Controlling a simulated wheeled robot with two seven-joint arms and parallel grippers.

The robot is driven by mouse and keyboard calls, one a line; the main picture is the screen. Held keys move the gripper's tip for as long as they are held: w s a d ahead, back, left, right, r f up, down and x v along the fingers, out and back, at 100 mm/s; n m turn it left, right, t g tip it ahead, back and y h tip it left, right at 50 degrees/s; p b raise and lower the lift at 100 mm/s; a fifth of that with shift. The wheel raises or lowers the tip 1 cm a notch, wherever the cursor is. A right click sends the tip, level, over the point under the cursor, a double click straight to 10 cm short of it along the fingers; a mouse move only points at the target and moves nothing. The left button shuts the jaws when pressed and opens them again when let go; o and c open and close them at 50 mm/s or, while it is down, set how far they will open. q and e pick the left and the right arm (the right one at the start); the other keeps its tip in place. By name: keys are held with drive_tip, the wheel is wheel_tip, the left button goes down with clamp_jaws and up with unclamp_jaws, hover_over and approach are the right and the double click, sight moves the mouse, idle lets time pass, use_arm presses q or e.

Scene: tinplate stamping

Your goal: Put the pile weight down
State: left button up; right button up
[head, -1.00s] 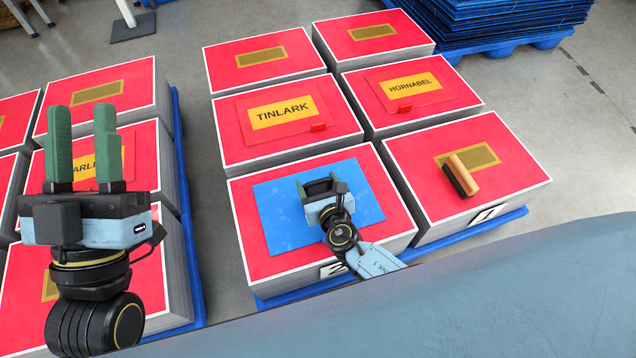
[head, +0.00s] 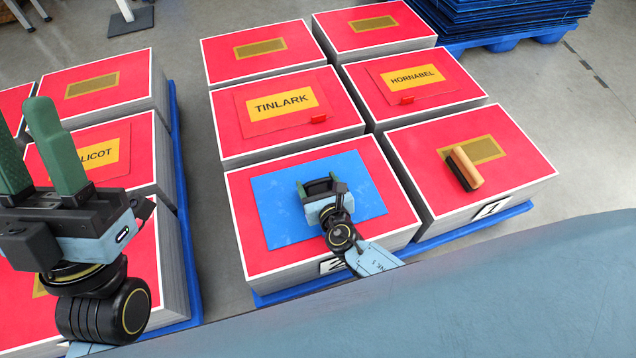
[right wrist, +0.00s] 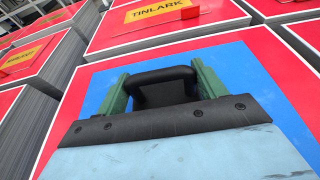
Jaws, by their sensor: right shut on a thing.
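My right gripper (head: 321,186) is shut on the pile weight (head: 318,184), a black piece with a raised handle. In the right wrist view the black pile weight (right wrist: 165,88) sits between the green fingers of the right gripper (right wrist: 158,85). Both are over the blue sheet (head: 280,215) on the front middle pile. The sheet also shows in the wrist view (right wrist: 262,82). I cannot tell whether the weight touches the sheet; its underside is hidden. My left gripper (head: 24,135) is open and empty over the left piles, its fingers apart.
The TINLARK pile (head: 232,130) and HORNABEL pile (head: 455,85) stand behind, each with a red tab. A wooden-backed brush (head: 468,167) lies on the front right pile (head: 420,170). Blue pallets (head: 460,236) edge the piles. A grey floor aisle (head: 205,190) separates the left piles.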

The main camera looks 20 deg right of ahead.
drive_tip(key=shift+w, duration=0.1)
drive_tip(key=o, duration=1.9)
drive_tip(key=shift+f, duration=0.1)
